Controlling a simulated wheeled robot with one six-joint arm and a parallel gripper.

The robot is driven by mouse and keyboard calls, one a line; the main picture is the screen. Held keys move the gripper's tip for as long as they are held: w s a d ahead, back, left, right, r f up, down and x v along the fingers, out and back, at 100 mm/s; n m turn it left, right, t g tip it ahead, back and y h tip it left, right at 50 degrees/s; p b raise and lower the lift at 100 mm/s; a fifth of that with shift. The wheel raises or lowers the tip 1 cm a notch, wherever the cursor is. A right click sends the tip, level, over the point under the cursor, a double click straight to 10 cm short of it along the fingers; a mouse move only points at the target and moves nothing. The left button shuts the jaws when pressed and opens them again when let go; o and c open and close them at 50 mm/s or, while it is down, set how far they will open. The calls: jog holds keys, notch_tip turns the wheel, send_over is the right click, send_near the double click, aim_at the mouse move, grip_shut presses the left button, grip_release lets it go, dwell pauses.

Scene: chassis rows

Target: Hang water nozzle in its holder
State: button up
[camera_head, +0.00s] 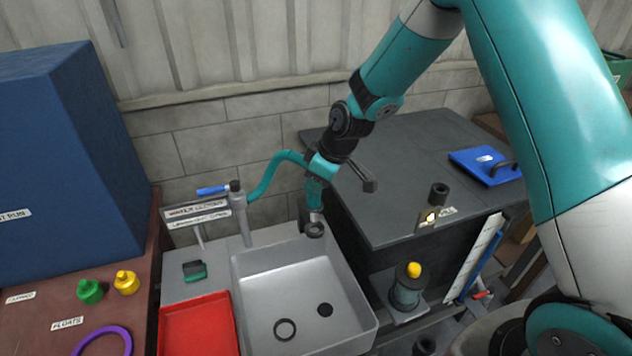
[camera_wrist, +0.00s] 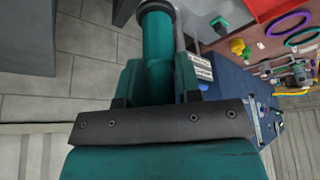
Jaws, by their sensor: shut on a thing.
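The water nozzle (camera_head: 315,192) is a teal tube with a dark round head, pointing down above the back right corner of the sink. It also shows in the wrist view (camera_wrist: 158,42), between my fingers. A teal hose (camera_head: 264,183) runs from the grey post at the sink to it. My gripper (camera_head: 318,178) is shut on the nozzle. A black cup-like socket (camera_head: 438,192) stands on the dark bench to the right, near a labelled bracket; it may be the holder, but its label is too small to read. My gripper is left of it, apart.
The grey sink (camera_head: 245,300) holds a dark ring and a drain. A red tray (camera_head: 197,318) lies to its left. The post (camera_head: 239,215) carries a blue lever. The dark bench (camera_head: 390,160) has a blue lidded item (camera_head: 480,163) at the back and clear room in the middle.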

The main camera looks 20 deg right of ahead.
aim_at(317, 204)
jog(key=shift+f, duration=0.15)
jog(key=shift+f+b, duration=2.8)
jog(key=shift+f, duration=0.6)
jog(key=o, duration=1.1)
jog(key=b+v, duration=0.2)
jog(key=v, duration=1.5)
jog(key=shift+s+r+b, duration=0.15)
jog(key=shift+r+b, duration=0.1)
jog(key=shift+b, duration=0.15)
jog(key=s+a+g, duration=0.1)
jog(key=s+a, duration=0.2)
jog(key=s, duration=0.5)
jog(key=s+a+m+g, duration=0.1)
jog(key=s+a, duration=0.2)
jog(key=s, duration=0.5)
jog(key=s+a+r+m, duration=0.1)
jog(key=s+a, duration=0.2)
jog(key=s, duration=0.5)
jog(key=shift+a+g+y, duration=0.35)
jog(key=shift+g+y, duration=0.05)
